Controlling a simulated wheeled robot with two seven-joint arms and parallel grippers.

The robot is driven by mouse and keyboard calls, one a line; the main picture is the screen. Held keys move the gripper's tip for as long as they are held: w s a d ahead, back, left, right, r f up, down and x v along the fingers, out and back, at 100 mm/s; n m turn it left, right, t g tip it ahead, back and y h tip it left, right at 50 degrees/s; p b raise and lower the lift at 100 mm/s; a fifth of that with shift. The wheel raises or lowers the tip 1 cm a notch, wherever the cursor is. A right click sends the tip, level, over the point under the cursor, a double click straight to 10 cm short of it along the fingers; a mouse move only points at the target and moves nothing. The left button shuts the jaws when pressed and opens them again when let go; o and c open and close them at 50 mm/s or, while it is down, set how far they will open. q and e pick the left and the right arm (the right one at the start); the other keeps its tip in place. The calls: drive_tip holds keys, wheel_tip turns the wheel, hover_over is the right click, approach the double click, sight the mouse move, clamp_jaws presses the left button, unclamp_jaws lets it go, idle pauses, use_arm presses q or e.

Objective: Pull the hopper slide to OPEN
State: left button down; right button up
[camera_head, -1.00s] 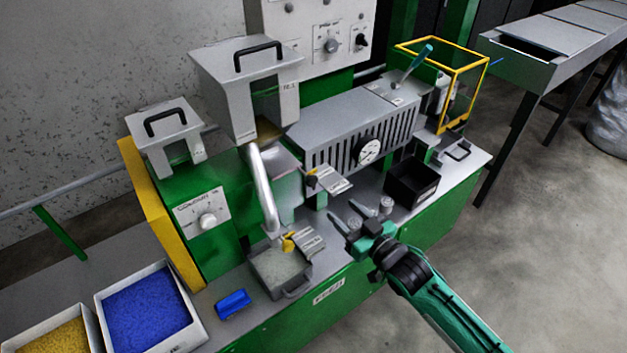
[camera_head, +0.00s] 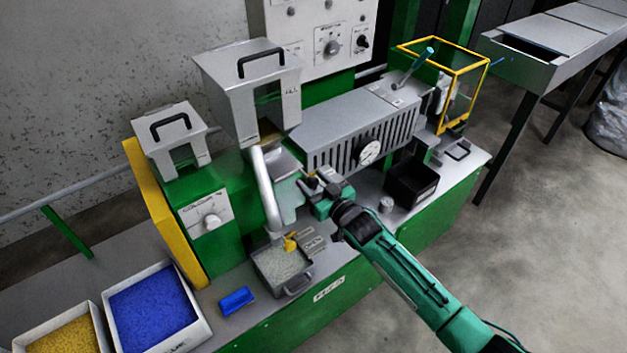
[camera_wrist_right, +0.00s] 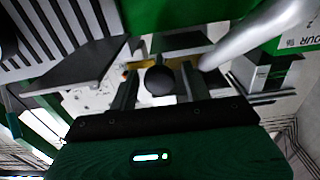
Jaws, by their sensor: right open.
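A dark round knob (camera_wrist_right: 159,80) shows in the right wrist view, with a yellow bar (camera_wrist_right: 134,66) behind it. My right gripper (camera_wrist_right: 158,88) is open, with one finger on each side of the knob; I cannot tell whether they touch it. In the head view my right gripper (camera_head: 311,183) is at the machine front, below and right of the large grey hopper (camera_head: 228,88), and covers the upper slide and its label plate. A lower yellow handle (camera_head: 291,242) sits beside a plate marked OPEN (camera_head: 313,242). My left gripper is out of view.
A slanted metal pipe (camera_head: 265,190) runs down to a grey tray of pale pellets (camera_head: 282,267), left of my right arm. A black bin (camera_head: 411,183) and a small grey cylinder (camera_head: 386,204) stand to the right. A blue scoop (camera_head: 236,300) lies at the front left.

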clamp_jaws()
drive_tip(key=shift+s+d+p, duration=0.2)
drive_tip(key=shift+s+p, duration=0.1)
drive_tip(key=p+v, duration=0.2)
drive_tip(key=v, duration=0.3)
drive_tip(key=shift+s+d, duration=0.15)
drive_tip(key=shift+s, duration=0.1)
drive_tip(key=shift+f, duration=0.15)
unclamp_jaws()
drive_tip(key=shift+s+d, duration=0.1)
drive_tip(key=shift+d, duration=0.05)
